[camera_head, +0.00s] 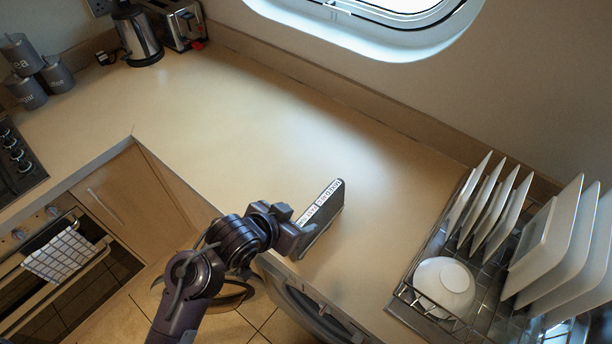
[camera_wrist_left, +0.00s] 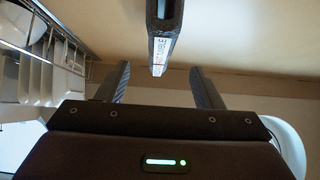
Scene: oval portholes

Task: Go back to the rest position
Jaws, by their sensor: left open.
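My left gripper (camera_head: 298,228) is over the counter's front edge, with its arm coming up from the bottom. In the left wrist view its two fingers (camera_wrist_left: 160,76) stand apart with nothing held between them. A dark, flat, book-like object (camera_head: 326,205) with a white lettered strip stands on the counter just beyond the gripper. In the wrist view this object (camera_wrist_left: 163,42) appears beyond the gap between the fingertips, seen edge-on. The gripper hides part of its near end in the head view. My right gripper is not in view.
A dish rack (camera_head: 408,292) with plates (camera_head: 545,245) and a white bowl (camera_head: 444,286) stands at the right. A kettle (camera_head: 139,36), toaster (camera_head: 178,22) and grey canisters (camera_head: 56,74) are at the back left. The counter's middle (camera_head: 250,120) is clear. An oven (camera_head: 60,260) is below left.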

